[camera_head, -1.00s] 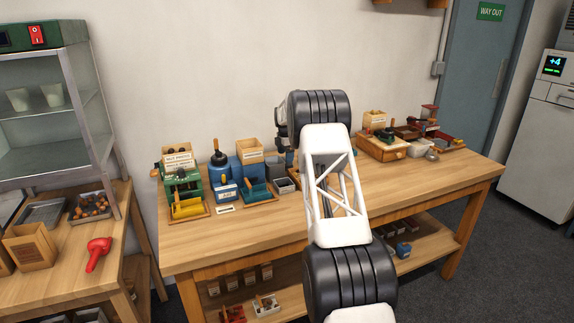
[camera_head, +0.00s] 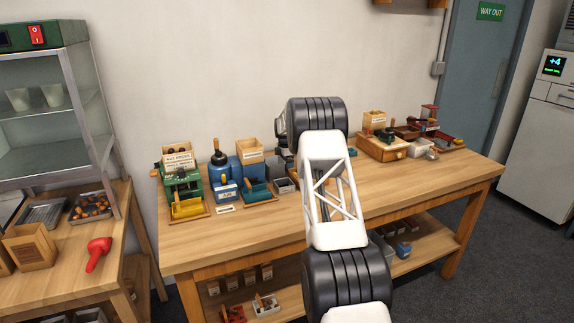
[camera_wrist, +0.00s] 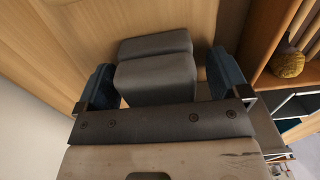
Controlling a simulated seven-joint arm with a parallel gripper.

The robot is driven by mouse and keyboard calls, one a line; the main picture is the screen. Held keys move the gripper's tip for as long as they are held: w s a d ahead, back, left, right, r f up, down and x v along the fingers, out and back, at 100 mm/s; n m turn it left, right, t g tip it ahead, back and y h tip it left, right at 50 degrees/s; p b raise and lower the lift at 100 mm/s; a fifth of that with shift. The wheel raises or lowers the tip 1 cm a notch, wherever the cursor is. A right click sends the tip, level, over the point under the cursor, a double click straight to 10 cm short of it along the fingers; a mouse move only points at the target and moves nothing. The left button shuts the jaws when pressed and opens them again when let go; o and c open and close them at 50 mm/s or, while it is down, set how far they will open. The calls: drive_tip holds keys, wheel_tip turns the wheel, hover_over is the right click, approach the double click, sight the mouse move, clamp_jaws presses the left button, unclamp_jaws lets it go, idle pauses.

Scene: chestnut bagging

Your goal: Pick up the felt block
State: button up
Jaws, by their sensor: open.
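The felt block appears to be the grey, rounded two-part block (camera_wrist: 155,78) in the middle of the wrist view, over a wooden surface. My gripper (camera_wrist: 159,62) is open, with one blue finger to the left of the block and the other to its right. A narrow gap shows on the right side; contact on the left is hard to tell. The near end of the block is hidden by the gripper's dark crossbar. In the head view my arm hides the gripper and the block.
A wooden box (camera_head: 383,150) stands at the right. The front strip of the bench is clear.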

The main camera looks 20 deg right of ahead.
drive_tip(key=shift+c, duration=0.2)
idle(0.3)
drive_tip(key=c, duration=1.1)
drive_tip(key=shift+r, duration=0.1)
drive_tip(key=shift+r, duration=4.95)
drive_tip(key=o, duration=0.5)
drive_tip(key=c, duration=0.5)
